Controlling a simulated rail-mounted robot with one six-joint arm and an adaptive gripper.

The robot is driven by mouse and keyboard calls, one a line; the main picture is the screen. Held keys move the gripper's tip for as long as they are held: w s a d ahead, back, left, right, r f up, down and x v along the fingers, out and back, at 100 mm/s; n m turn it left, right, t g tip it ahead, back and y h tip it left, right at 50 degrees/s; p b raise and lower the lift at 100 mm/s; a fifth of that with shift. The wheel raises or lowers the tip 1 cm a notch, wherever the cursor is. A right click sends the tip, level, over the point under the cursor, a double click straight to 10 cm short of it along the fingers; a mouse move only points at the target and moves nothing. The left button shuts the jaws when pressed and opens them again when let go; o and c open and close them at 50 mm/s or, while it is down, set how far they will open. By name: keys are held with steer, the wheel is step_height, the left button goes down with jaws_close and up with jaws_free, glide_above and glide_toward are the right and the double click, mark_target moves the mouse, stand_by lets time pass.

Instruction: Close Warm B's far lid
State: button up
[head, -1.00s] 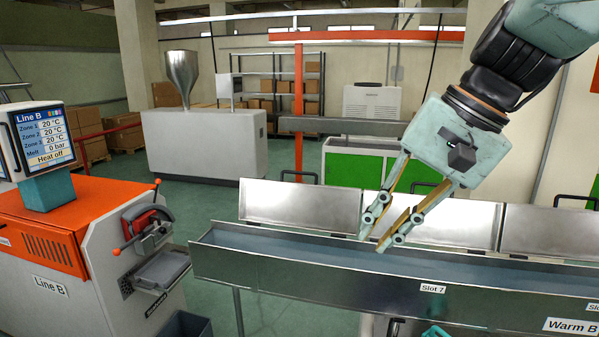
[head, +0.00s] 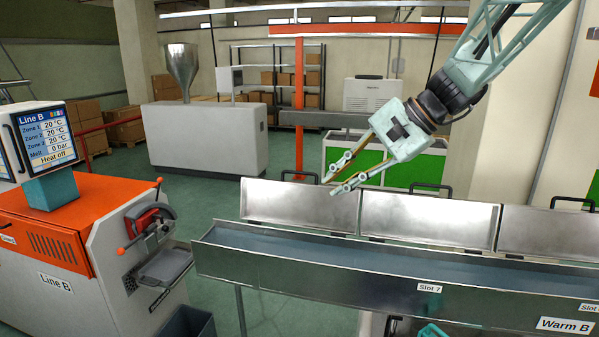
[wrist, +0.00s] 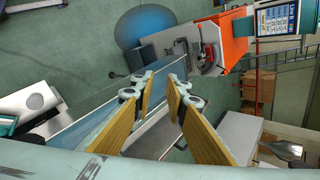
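The Warm B trough (head: 330,265) is a long metal channel with a blue-grey inside, and its label shows at the lower right. Several metal lids stand raised along its back edge: a left lid (head: 300,206), a middle lid (head: 430,221) and a right lid (head: 548,233). Each has a black handle on top. I cannot tell which one is called the far lid. My gripper (head: 330,187) is open and empty, near the left lid's upper right corner; contact cannot be told. In the wrist view my gripper (wrist: 158,82) has its fingers apart, with the trough (wrist: 95,125) beyond.
The orange and white Line B machine (head: 75,235) with its screen (head: 45,140) stands left of the trough. A dark bin (head: 187,326) is on the floor between them. Green-fronted equipment (head: 385,170) stands behind the lids. The floor left of the lids is clear.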

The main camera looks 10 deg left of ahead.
steer(key=w+a+f+m+t+y+p, duration=0.1)
steer(key=w+f+m+p, duration=0.1)
steer(key=w, duration=0.7)
steer(key=w+a+f+m+y+p, duration=0.1)
steer(key=w+y, duration=0.1)
steer(key=w, duration=0.8)
steer(key=m+t+y+p, duration=0.2)
steer(key=m+t+p, duration=0.1)
steer(key=m, duration=0.1)
glide_toward(300, 173)
steer(key=v, duration=0.3)
steer(key=shift+w+d+r, duration=0.15)
steer(key=shift+w, duration=0.1)
steer(key=shift+p+x, duration=1.6)
steer(key=shift+x, duration=5.35)
steer(key=shift+d, duration=0.1)
jaws_close()
steer(key=shift+s+b, duration=0.3)
steer(key=shift+b, duration=0.35)
